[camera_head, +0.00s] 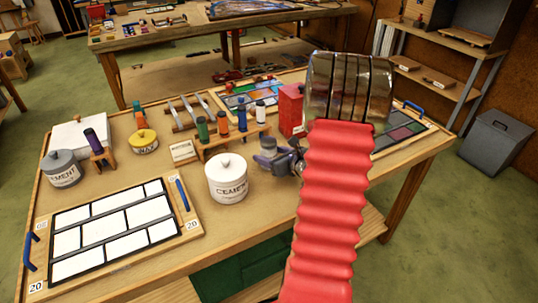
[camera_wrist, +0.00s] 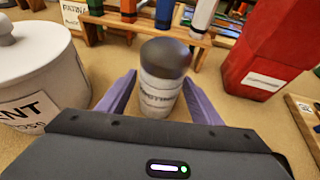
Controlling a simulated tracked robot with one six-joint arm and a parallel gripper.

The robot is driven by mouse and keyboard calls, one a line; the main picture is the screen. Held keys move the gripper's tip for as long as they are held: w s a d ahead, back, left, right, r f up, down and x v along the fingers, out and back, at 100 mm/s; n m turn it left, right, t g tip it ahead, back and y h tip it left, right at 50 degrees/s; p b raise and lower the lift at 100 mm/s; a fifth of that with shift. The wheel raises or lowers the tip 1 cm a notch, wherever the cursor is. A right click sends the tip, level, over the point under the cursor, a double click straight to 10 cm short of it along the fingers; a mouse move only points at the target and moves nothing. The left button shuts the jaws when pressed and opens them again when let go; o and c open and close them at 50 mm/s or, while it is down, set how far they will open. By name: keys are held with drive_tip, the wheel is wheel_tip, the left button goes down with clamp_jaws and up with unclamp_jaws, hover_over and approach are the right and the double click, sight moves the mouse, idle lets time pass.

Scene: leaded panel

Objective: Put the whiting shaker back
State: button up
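The whiting shaker (camera_wrist: 160,88) is a white cylinder with a dark grey domed cap and a partly readable label. It stands upright on the bench in the wrist view. In the head view its grey cap (camera_head: 268,143) shows beside my gripper (camera_head: 285,162). My gripper's purple fingers (camera_wrist: 161,90) lie on either side of the shaker, apart, with narrow gaps visible. A wooden rack (camera_head: 228,141) behind holds several bottles in green, orange, blue and white; it also shows in the wrist view (camera_wrist: 115,22). My red arm hides part of the bench.
A white cement pot (camera_head: 228,180) stands close on the left, and in the wrist view (camera_wrist: 35,65) it is near my left finger. A red box (camera_head: 291,110) stands behind right. A leaded panel (camera_head: 115,230) lies front left, and a yellow pot (camera_head: 144,142) stands farther back.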

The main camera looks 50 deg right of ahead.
drive_tip(key=shift+o, duration=0.3)
drive_tip(key=shift+s+r, duration=0.3)
drive_tip(key=shift+s, duration=0.15)
drive_tip(key=v, duration=1.1)
drive_tip(key=shift+a+f, duration=0.1)
idle(0.4)
